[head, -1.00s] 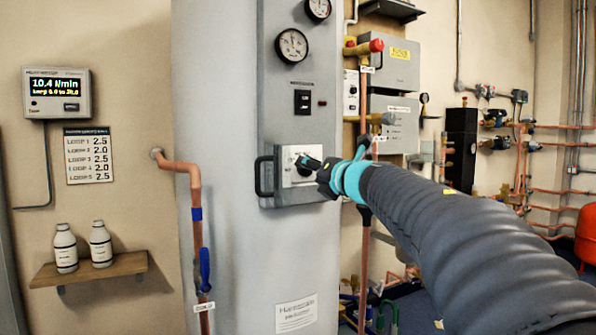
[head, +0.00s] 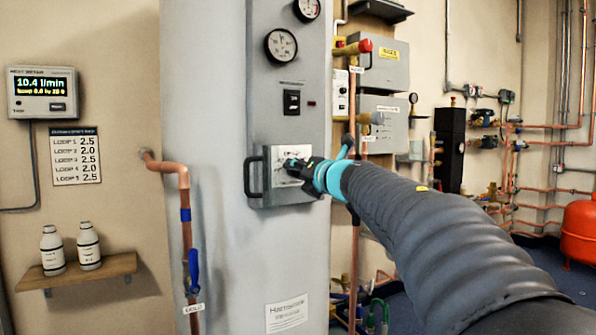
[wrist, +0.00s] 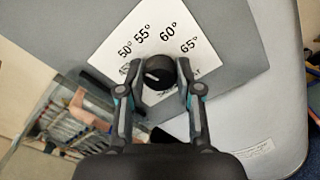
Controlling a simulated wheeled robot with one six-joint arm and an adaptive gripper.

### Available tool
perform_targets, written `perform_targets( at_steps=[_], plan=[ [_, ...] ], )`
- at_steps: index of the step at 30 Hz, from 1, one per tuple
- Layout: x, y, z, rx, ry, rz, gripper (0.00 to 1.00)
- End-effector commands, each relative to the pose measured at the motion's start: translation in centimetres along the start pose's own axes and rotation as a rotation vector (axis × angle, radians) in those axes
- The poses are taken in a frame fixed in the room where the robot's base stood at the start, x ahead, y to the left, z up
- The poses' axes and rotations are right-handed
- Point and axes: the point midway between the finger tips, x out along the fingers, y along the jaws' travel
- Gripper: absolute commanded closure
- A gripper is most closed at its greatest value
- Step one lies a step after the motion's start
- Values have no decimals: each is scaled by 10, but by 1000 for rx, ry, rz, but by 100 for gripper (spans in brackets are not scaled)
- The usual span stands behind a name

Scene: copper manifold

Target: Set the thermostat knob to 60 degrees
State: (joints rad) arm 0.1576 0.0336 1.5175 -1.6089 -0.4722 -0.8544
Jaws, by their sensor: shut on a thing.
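The thermostat knob (wrist: 157,72) is a round black dial with a short pale mark on its face. In the wrist view it sits at the lower edge of a white scale plate (wrist: 126,30) printed 50°, 55°, 60° and 65°. The mark looks turned toward the left, but I cannot tell exactly which number it meets. My gripper (wrist: 159,78) is shut on the knob, one finger at each side. In the head view my gripper (head: 299,168) is at the white plate (head: 282,154) on the grey cylinder and hides the knob.
A black handle (head: 253,177) stands out just left of the plate. A black switch (head: 291,102) and round gauges (head: 281,46) are above it. A copper pipe with a blue valve (head: 193,270) runs at the left. A shelf (head: 120,266) with two bottles is further left.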

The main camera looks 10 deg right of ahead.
Motion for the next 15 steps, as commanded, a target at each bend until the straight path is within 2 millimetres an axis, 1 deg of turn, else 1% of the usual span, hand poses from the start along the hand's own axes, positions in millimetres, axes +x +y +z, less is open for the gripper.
perform_targets(
  at_steps=[8, 15],
  plan=[
    [0, 2, 2, 100, 1, -1, 100],
    [0, 2, 3, 294, 2, -2, 100]
  ],
)
